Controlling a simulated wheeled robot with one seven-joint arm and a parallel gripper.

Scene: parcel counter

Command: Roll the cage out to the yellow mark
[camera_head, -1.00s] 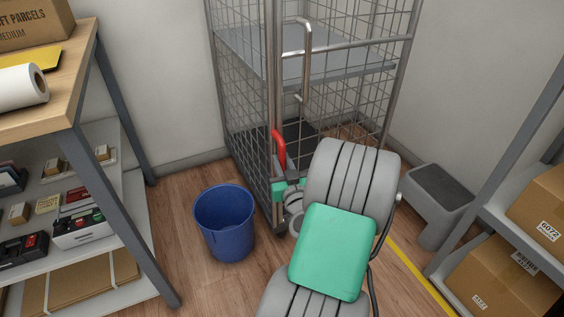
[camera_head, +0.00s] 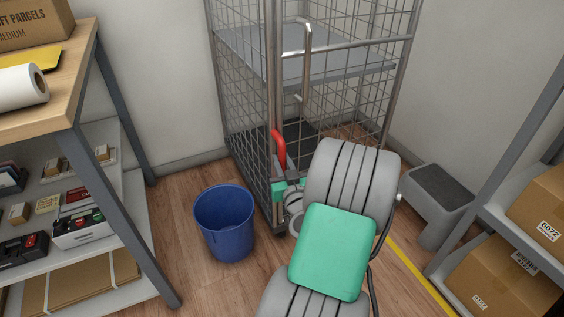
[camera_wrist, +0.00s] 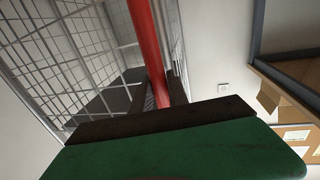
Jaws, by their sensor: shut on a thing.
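The wire roll cage (camera_head: 249,110) stands against the back wall, with grey shelf and mesh sides. A red handle (camera_head: 279,149) is at its near front post; the red bar (camera_wrist: 146,45) also runs down the wrist view. My gripper (camera_head: 285,177) is shut on the red handle; its dark jaws (camera_wrist: 160,104) close around the bar's lower end in the wrist view. My arm hides part of the cage's lower front and its wheels. The yellow mark (camera_head: 419,274) is a stripe on the floor to the right, partly hidden by my arm.
A blue bin (camera_head: 225,225) stands on the floor just left of the cage's near corner. A grey step stool (camera_head: 437,200) stands right of the cage. A wooden-topped bench (camera_head: 75,85) is at left, a shelf with boxes (camera_head: 505,290) at right.

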